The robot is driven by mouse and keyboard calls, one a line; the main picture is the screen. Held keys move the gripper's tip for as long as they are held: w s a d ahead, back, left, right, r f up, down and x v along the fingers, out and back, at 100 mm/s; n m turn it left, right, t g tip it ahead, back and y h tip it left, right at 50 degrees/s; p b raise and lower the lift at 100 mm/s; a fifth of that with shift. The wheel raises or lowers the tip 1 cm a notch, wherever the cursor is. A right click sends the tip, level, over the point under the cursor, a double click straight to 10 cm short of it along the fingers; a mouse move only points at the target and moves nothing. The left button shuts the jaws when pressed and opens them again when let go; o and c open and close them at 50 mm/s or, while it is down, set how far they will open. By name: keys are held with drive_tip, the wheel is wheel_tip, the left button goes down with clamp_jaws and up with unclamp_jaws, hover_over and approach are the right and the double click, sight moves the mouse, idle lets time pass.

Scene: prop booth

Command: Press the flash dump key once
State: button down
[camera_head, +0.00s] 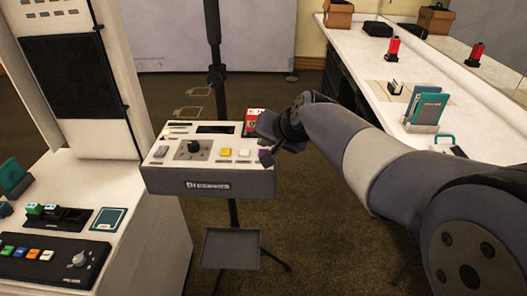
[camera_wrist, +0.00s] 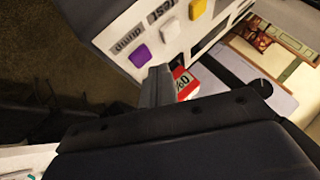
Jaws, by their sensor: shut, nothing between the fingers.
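The control box (camera_head: 208,184) stands on a stand, its white top carrying a row of keys. The purple key (camera_head: 263,153) is at the right end of the row; in the wrist view this purple key (camera_wrist: 142,53) sits beside a label that seems to read "dump". The white key (camera_wrist: 168,28) beside it has a label like "test", and the yellow key (camera_wrist: 197,8) follows. My gripper (camera_head: 266,158) is shut and empty near the purple key. In the wrist view the fingertips (camera_wrist: 159,70) show just beside that key; I cannot tell how high above the panel they are.
A dark knob (camera_head: 194,147) sits mid-panel. A console (camera_head: 108,240) is at left, a long white counter (camera_head: 455,105) at right. A tray (camera_head: 231,248) hangs below the box.

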drive_tip(key=shift+f, duration=0.15)
drive_tip(key=shift+f+b, duration=0.3)
drive_tip(key=shift+b, duration=0.1)
drive_tip(key=shift+f+b, duration=0.45)
idle(0.7)
drive_tip(key=shift+r, duration=0.1)
drive_tip(key=shift+r+p, duration=0.7)
drive_tip(key=shift+r, duration=0.05)
wheel_tip(320, 180, up, 5)
drive_tip(key=p, duration=0.4)
drive_tip(key=shift+r, duration=0.1)
idle(0.5)
